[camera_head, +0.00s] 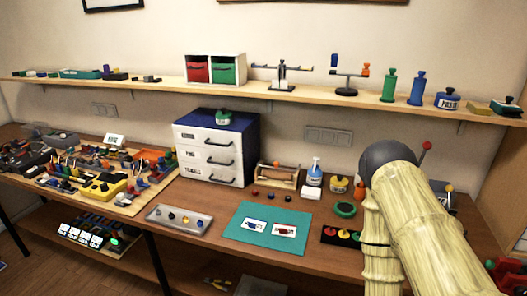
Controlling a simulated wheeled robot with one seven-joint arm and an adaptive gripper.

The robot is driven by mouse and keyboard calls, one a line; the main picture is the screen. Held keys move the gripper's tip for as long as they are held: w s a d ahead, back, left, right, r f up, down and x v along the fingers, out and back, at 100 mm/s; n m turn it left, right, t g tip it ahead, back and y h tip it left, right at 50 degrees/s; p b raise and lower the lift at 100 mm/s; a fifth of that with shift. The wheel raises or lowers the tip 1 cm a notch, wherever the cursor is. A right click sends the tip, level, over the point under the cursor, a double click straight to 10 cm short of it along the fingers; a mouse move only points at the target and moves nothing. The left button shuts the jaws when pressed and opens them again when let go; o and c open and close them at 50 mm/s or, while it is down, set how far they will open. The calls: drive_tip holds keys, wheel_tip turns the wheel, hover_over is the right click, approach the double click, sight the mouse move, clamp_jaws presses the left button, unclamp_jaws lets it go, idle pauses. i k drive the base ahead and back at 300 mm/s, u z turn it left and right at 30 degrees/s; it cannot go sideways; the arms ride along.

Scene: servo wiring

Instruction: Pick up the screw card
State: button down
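Two small white cards lie side by side on a teal mat (240,233) on the workbench: the left card (254,225) has a blue and dark picture, the right card (285,230) a red one. Their print is too small to read, so I cannot tell which is the screw card. My pale, ribbed arm with a dark round joint stands to the right of the mat. My gripper does not show in this view.
A silver tray (196,229) with small round pieces lies left of the mat. A black strip with coloured knobs (343,234) lies right of it, by my arm. A drawer cabinet (209,139) stands behind. Cluttered parts fill the bench's left.

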sight(257, 225)
drive_tip(key=u, duration=2.75)
drive_tip(key=k, duration=1.2)
drive_tip(key=z, duration=1.55)
